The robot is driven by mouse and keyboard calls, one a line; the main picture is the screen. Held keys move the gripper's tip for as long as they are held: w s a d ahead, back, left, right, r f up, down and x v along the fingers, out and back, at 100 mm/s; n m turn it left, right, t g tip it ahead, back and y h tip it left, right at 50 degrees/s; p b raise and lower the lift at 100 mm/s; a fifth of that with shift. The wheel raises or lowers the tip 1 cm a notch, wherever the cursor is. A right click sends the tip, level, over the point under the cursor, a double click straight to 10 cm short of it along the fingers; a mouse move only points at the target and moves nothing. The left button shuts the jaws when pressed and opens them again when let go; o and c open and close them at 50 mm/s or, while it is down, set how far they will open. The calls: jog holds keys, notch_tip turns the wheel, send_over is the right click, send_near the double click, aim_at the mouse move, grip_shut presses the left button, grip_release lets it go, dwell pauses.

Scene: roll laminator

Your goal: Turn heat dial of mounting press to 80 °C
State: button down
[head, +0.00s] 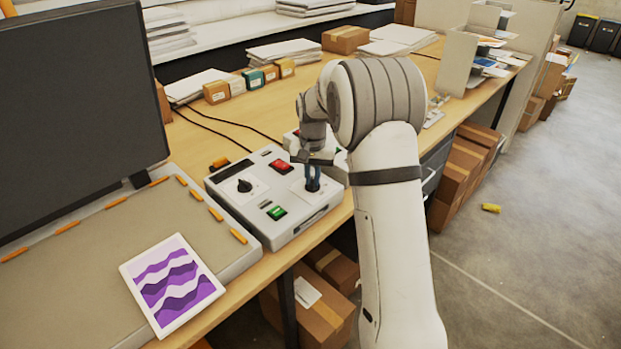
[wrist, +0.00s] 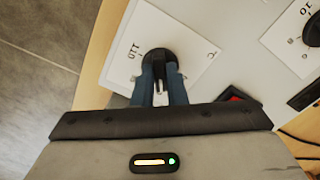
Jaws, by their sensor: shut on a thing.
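The heat dial (wrist: 158,55) is a black round knob on a white scale card in the wrist view. The card shows "110" at its left and a "°C" mark at its right. My gripper (wrist: 161,76) has its two blue fingers shut on this dial from either side. In the head view my gripper (head: 313,184) reaches down onto the right part of the grey control box (head: 258,228); the dial there is mostly hidden by the fingers. The dial's pointer reading is not clear.
A second black dial (head: 244,186), a red switch (head: 281,166) and a green switch (head: 277,212) sit close by on the box. The press (head: 100,235) with its raised dark lid (head: 75,100) stands left, with a purple print (head: 172,284) on its front edge.

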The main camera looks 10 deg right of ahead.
aim_at(313, 181)
jog(key=shift+m, duration=0.5)
jog(key=c, duration=1.5)
grip_release()
jog(key=shift+o, duration=0.2)
jog(key=shift+r, duration=0.1)
notch_tip(313, 181, up, 8)
jog(key=shift+f+b, duration=0.2)
jog(key=shift+b, duration=0.3)
